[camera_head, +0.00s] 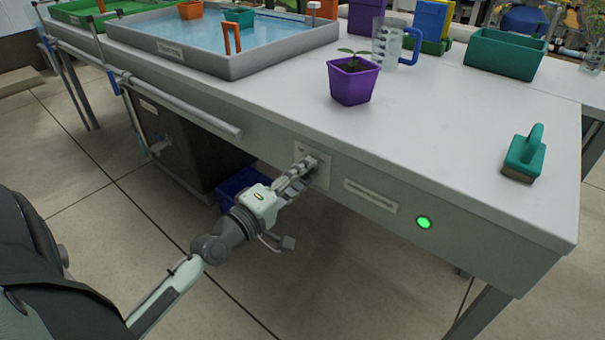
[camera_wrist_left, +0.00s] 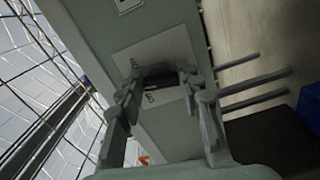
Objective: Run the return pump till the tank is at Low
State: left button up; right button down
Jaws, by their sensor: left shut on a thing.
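My left gripper (camera_head: 307,167) reaches the front panel of the bench and is shut on a dark switch knob (camera_wrist_left: 161,77) on a pale switch plate (camera_head: 324,176). In the left wrist view the fingers (camera_wrist_left: 163,84) stand on either side of the knob; the plate's marks are too small to read. A green lamp (camera_head: 424,223) on the panel is lit. A dark tank (camera_head: 175,150) stands under the bench; its level cannot be told. The grey tray (camera_head: 225,70) on top holds blue water (camera_head: 205,38). My right gripper is not in view.
A label plate (camera_head: 370,195) sits right of the switch. On the bench top are a purple pot with a seedling (camera_head: 352,84), a clear jug (camera_head: 388,42), a green brush (camera_head: 525,155) and a green bin (camera_head: 505,54). A rail (camera_head: 185,105) runs along the bench's left front.

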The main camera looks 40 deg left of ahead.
pick_arm(q)
jog(key=shift+f+m+p, duration=0.15)
jog(key=shift+m+p, duration=1.7)
jog(key=shift+m, duration=1.65)
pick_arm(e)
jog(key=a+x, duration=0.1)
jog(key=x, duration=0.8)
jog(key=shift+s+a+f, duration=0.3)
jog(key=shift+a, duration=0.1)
pick_arm(q)
jog(key=o, duration=1.2)
jog(key=shift+c, duration=0.2)
